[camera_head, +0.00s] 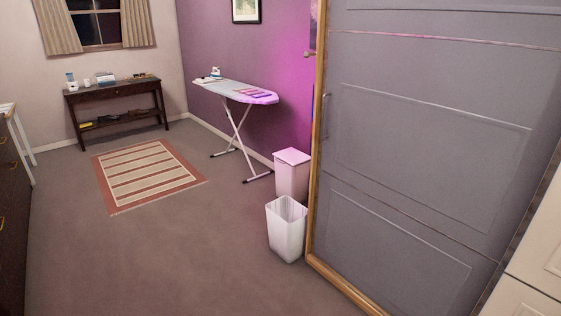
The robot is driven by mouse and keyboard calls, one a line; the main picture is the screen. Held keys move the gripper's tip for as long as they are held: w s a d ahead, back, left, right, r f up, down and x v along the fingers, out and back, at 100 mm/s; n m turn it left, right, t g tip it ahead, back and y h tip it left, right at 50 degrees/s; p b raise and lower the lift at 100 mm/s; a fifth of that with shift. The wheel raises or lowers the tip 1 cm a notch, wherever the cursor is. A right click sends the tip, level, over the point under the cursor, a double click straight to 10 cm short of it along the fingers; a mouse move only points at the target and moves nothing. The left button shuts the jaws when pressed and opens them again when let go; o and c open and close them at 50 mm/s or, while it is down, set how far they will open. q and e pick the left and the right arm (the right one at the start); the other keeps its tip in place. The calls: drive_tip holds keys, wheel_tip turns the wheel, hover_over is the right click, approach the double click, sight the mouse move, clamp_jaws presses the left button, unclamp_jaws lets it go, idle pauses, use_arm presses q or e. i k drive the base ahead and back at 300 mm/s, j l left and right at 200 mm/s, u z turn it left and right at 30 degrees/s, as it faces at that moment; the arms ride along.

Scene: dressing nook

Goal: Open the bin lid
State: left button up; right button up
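A lidded bin (291,178) stands against the purple wall, just left of the large grey door. Its flat lid (293,156) looks shut. A second white bin (286,232) stands in front of it; it has an open top and no lid that I can see. It hides part of the lidded bin's lower front. Neither of my grippers shows in the head view.
A grey panelled door (430,140) in a wooden frame fills the right side, close to the bins. An ironing board (236,92) stands behind them. A striped rug (148,173) and dark console table (118,104) are farther back. The carpet (190,260) left of the bins is clear.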

sight(293, 157)
drive_tip(key=i+u, duration=0.4)
drive_tip(key=i, duration=0.95)
drive_tip(key=i+l+u, duration=0.15)
drive_tip(key=i, duration=1.75)
drive_tip(key=i+j+z, duration=0.2)
drive_tip(key=i, duration=0.25)
drive_tip(key=i+j+z, duration=0.2)
drive_tip(key=i, duration=0.25)
